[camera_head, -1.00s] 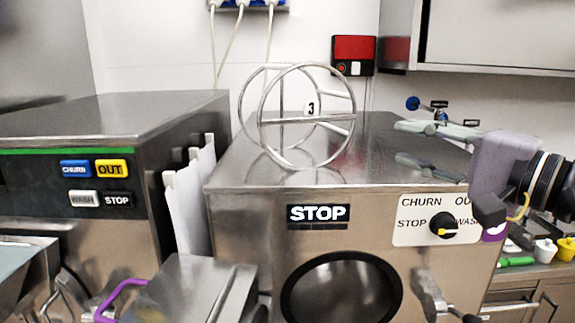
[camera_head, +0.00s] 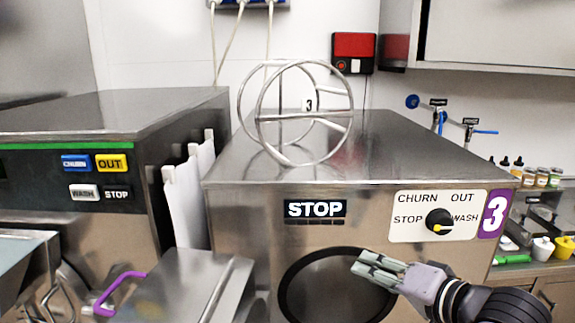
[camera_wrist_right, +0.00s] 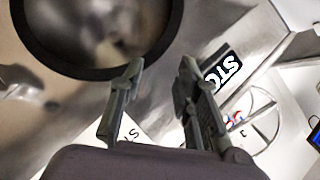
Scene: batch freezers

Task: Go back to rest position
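My right gripper (camera_head: 358,262) is in front of the round dark-rimmed opening (camera_head: 287,300) of the right machine, at its right side. The wrist view shows its two fingers (camera_wrist_right: 160,68) apart with nothing between them, so it is open and empty. My arm comes in from the lower right corner. A STOP display (camera_head: 315,208) is lit to the left of the knob. My left gripper is not in view.
A second machine (camera_head: 110,115) with a button panel stands at the left. A wire frame (camera_head: 348,120) marked 3 stands on the right machine's top. A metal chute (camera_head: 185,285) and a purple handle (camera_head: 120,290) are at the lower left. A counter with small cups (camera_head: 543,248) is at the right.

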